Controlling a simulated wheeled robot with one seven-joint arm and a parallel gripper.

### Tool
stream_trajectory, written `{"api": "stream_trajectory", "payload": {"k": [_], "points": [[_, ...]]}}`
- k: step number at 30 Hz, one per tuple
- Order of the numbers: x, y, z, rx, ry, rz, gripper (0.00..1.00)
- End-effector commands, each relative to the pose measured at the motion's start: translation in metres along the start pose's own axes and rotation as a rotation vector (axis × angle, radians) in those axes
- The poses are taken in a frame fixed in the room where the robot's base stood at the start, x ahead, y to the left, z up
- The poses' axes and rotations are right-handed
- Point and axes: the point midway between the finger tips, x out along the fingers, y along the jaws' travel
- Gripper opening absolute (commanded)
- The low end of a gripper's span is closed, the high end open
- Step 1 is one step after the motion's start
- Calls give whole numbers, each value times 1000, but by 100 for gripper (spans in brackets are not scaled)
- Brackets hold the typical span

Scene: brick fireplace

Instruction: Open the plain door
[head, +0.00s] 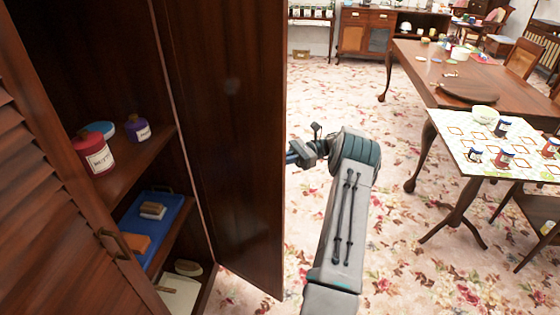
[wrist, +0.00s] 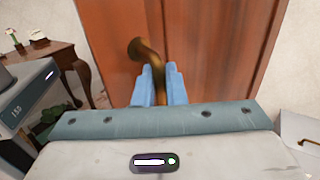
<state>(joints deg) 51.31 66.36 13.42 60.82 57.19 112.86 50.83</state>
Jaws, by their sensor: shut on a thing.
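The plain door (head: 225,110) is a dark reddish-brown panel of the cabinet and stands swung wide open in the head view. Its outer face fills the top of the wrist view (wrist: 215,45). A curved brass handle (wrist: 144,48) sticks out from that face. My gripper (wrist: 160,88) has its two blue fingers closed around the handle's lower part. In the head view my gripper (head: 294,154) is just beyond the door's free edge, partly hidden by the door, and the handle is hidden there.
A louvered door (head: 50,190) stands at the left of the cabinet. Shelves hold a red jar (head: 93,155), a purple bottle (head: 138,128) and a blue tray (head: 178,211). A board-game table (head: 450,145) and a wooden dining table (head: 425,70) stand at right. Flowered carpet between is clear.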

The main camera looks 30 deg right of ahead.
Motion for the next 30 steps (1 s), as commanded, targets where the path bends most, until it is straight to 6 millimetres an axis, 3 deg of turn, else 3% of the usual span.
{"api": "stream_trajectory", "payload": {"k": [1, 2, 13, 27, 30], "points": [[1, -1, 1, -2, -3, 0, 16], [1, -1, 1, -2, -3, 0, 25], [-5, 0, 0, -2, -1, -5, 25], [-52, 0, 0, -6, -4, -6, 25], [-53, -1, -1, -4, -6, 6, 25]]}}
